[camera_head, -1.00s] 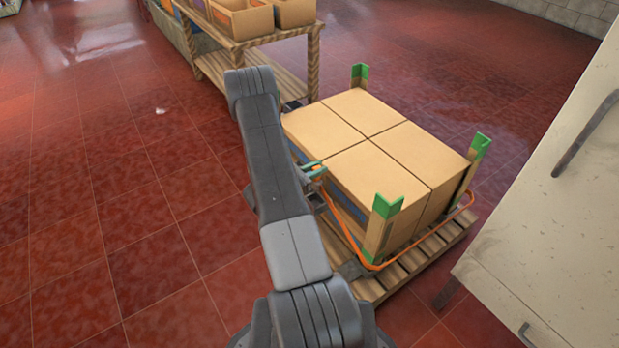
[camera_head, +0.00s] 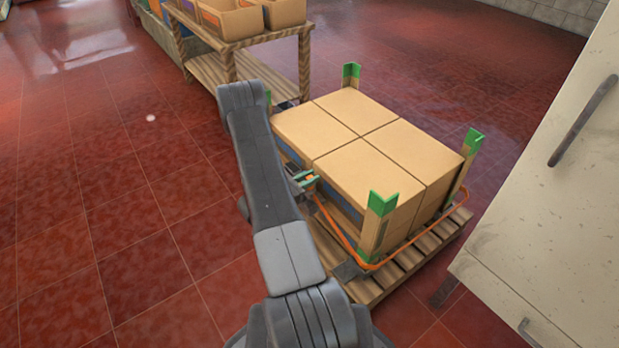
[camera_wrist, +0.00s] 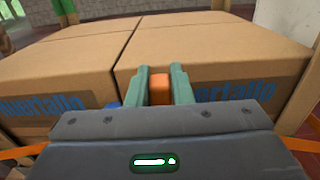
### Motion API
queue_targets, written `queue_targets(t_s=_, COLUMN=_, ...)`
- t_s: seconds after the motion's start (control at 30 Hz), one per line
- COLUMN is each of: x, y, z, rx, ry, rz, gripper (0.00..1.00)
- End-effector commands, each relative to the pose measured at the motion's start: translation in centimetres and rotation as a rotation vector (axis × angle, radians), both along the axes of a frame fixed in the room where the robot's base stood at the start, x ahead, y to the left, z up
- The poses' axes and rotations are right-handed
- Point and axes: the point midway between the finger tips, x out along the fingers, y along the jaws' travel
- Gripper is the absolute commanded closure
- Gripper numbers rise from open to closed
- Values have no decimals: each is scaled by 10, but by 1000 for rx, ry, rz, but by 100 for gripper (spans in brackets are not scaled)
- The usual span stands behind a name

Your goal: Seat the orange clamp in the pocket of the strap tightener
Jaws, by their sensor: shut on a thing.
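My gripper (camera_head: 306,180) has teal fingers and is at the left side of the stacked boxes, a little below their top edge. In the wrist view my gripper (camera_wrist: 165,86) is shut on the orange clamp (camera_wrist: 160,91), a small block between the fingers in front of the boxes. The clamp shows only as a small orange spot in the head view. An orange strap (camera_head: 338,232) runs from near my gripper to the near pallet corner and along the right side. A dark grey piece (camera_head: 350,269) lies at that corner; I cannot tell whether it is the strap tightener. No pocket is clearly visible.
Cardboard boxes (camera_head: 375,170) stand on a wooden pallet (camera_head: 400,275), with green-topped posts (camera_head: 381,205) at the corners. A wooden table (camera_head: 228,60) with open boxes stands behind. A pale cabinet (camera_head: 545,190) is at the right. The red floor at the left is clear.

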Motion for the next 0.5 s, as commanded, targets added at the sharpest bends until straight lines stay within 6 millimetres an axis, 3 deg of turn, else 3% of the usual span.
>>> queue_targets(t_s=0.5, x=0, y=0, z=-13, rx=-1, ry=-1, rz=0, gripper=100)
